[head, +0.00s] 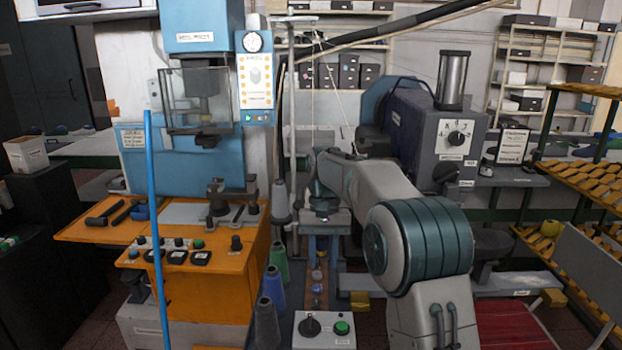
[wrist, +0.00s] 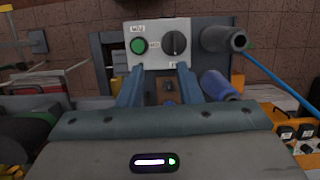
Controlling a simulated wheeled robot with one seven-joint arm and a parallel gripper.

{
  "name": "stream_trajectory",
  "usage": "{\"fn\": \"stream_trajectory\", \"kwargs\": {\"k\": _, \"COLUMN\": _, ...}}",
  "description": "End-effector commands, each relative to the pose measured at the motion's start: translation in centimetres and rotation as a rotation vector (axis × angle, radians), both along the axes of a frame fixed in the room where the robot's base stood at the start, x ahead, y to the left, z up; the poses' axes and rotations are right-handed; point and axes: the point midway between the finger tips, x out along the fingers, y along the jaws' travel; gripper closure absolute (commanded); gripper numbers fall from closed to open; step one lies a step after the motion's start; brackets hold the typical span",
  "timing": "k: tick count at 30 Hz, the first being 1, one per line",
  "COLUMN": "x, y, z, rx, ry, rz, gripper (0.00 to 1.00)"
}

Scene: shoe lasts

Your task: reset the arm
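My gripper (wrist: 160,82) shows in the wrist view with its two blue-grey fingers apart and nothing visibly held between them. In the head view my arm (head: 420,245) rises from the lower right, bends at a green-banded joint and reaches left and away. Beyond the fingertips in the wrist view is a grey control box (wrist: 158,42) with a green button and a black dial. The same box (head: 324,330) stands at the front of the bench in the head view.
Thread cones (head: 273,288) stand along the bench's left side, close to my gripper. An orange press machine (head: 205,260) with a blue upright rod (head: 157,230) is at left. A grey-blue machine (head: 430,130) stands behind my arm. A slatted rack (head: 575,190) is at right.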

Motion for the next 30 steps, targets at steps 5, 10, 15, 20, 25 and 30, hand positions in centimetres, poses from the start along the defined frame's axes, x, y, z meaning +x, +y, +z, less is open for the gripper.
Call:
{"fn": "stream_trajectory", "kwargs": {"k": 5, "x": -4.1, "y": -2.7, "z": 2.6, "rx": 0.003, "ry": -0.097, "rz": 0.002, "gripper": 0.68}}
{"fn": "stream_trajectory", "kwargs": {"k": 10, "x": -8.4, "y": -5.1, "z": 3.8, "rx": 0.003, "ry": -0.186, "rz": 0.004, "gripper": 0.68}}
{"fn": "stream_trajectory", "kwargs": {"k": 15, "x": -13.1, "y": -7.4, "z": 4.0, "rx": 0.002, "ry": -0.276, "rz": 0.006, "gripper": 0.68}}
{"fn": "stream_trajectory", "kwargs": {"k": 20, "x": -17.9, "y": -9.3, "z": 3.3, "rx": -0.002, "ry": -0.358, "rz": 0.007, "gripper": 0.68}}
{"fn": "stream_trajectory", "kwargs": {"k": 25, "x": -22.8, "y": -11.0, "z": 1.5, "rx": -0.006, "ry": -0.445, "rz": 0.008, "gripper": 0.68}}
{"fn": "stream_trajectory", "kwargs": {"k": 30, "x": -26.6, "y": -12.0, "z": -0.5, "rx": -0.011, "ry": -0.514, "rz": 0.011, "gripper": 0.68}}
